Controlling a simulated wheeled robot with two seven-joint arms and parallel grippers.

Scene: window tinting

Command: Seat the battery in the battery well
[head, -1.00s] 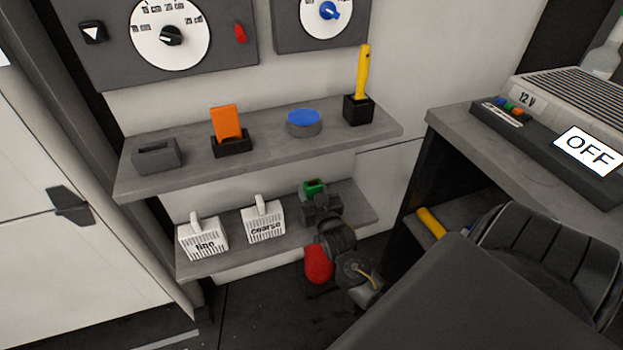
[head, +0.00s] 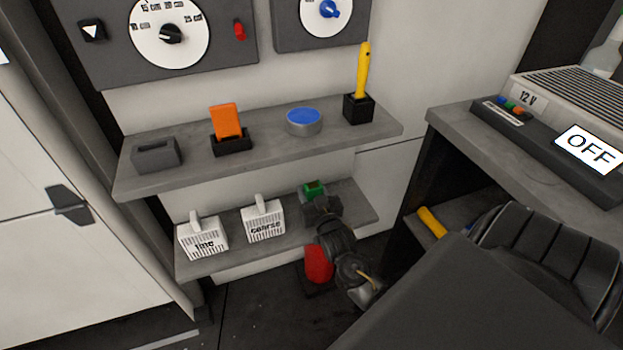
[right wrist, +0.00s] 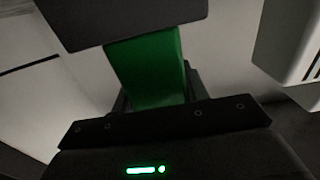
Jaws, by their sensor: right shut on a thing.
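A green block, which I take to be the battery (head: 314,187), is at the right end of the lower shelf. My right gripper (head: 320,205) is shut on it from the front and hides its lower part. In the right wrist view the green battery (right wrist: 147,70) stands between my dark jaws, with a dark shape partly hidden behind it. I cannot tell whether the battery touches the shelf. A grey block with a slot (head: 157,155), possibly the battery well, sits empty at the left of the upper shelf. My left gripper is not in view.
The upper shelf (head: 270,140) also holds an orange card in a black holder (head: 228,128), a blue-topped tin (head: 304,122) and a yellow-handled tool (head: 362,75). White baskets (head: 264,222) stand left of my right gripper. A red object (head: 318,263) is below the lower shelf.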

